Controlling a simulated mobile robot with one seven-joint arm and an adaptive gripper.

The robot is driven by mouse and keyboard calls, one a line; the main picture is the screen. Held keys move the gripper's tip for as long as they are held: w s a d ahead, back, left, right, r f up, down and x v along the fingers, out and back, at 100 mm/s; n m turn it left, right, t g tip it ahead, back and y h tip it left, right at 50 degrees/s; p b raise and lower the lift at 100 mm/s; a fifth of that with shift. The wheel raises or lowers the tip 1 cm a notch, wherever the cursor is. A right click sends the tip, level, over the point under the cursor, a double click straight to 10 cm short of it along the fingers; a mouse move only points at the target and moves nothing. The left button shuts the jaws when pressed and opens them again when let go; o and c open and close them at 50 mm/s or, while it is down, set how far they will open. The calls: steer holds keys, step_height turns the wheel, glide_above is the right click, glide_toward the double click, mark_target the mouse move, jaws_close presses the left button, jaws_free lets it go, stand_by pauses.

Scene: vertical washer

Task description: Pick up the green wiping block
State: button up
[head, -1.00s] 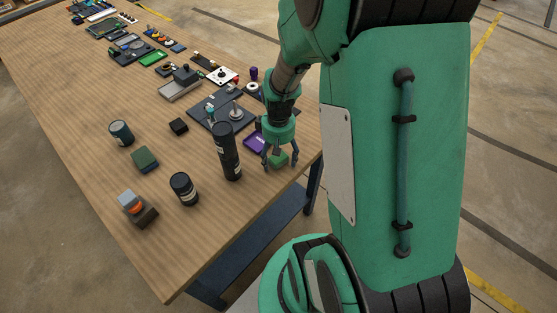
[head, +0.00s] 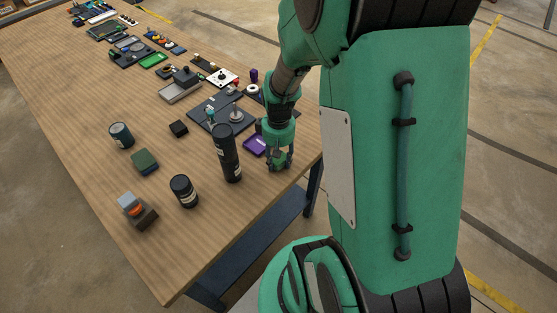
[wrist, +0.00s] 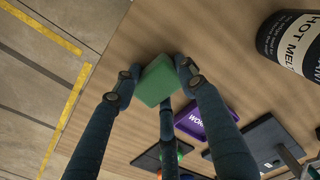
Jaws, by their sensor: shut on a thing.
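The green wiping block (wrist: 156,80) sits between the fingertips of my gripper (wrist: 158,78) in the wrist view, with a finger against each side. My gripper is shut on it. In the head view my gripper (head: 279,164) is low over the right edge of the wooden table, and the block (head: 279,157) shows partly between the fingers. I cannot tell whether the block still touches the table. Another block with a green top (head: 145,160) lies apart at the left.
A tall black cylinder (head: 227,155) stands just left of my gripper. A purple tray (head: 255,145) lies behind it, near a dark fixture plate (head: 212,122). A black jar (head: 184,190) and a grey-orange block (head: 131,205) stand at the front left. Table wood between them is clear.

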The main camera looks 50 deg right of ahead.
steer(key=shift+r, duration=0.15)
step_height(320, 180, up, 4)
steer(key=shift+f+p, duration=0.25)
steer(key=shift+p, duration=0.6)
steer(key=s+a+p, duration=0.1)
steer(key=s+a, duration=0.3)
steer(key=s, duration=0.2)
steer(key=s+a+r+p, duration=0.1)
steer(key=s+a+p, duration=0.1)
steer(key=s+a, duration=0.2)
steer(key=s, duration=0.3)
steer(key=shift+s+a, duration=0.2)
steer(key=shift+a, duration=0.2)
steer(key=shift+r, duration=0.1)
